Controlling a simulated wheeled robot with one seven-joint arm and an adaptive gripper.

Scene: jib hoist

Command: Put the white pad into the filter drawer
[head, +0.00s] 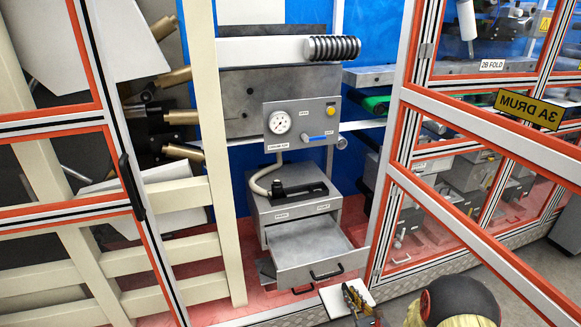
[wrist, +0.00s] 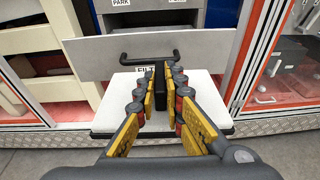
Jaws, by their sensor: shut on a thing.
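The white pad (head: 332,303) is a flat light square in front of the filter drawer in the head view. In the wrist view the pad (wrist: 110,110) lies level under my gripper, with a dark lower edge and a black upright grip (wrist: 159,85). My gripper (wrist: 160,90) is shut on this grip; it also shows in the head view (head: 352,297). The filter drawer (head: 309,244) is pulled out and its visible inside looks empty. Its front with a black handle (wrist: 150,57) is just beyond the pad; its label is partly hidden behind the pad and fingers.
A grey cabinet (head: 294,205) above the drawer carries a black tool and a hose. A gauge panel (head: 302,122) is higher up. An orange-edged door (head: 470,190) stands at the right, and cream rails (head: 150,258) with another door frame are at the left.

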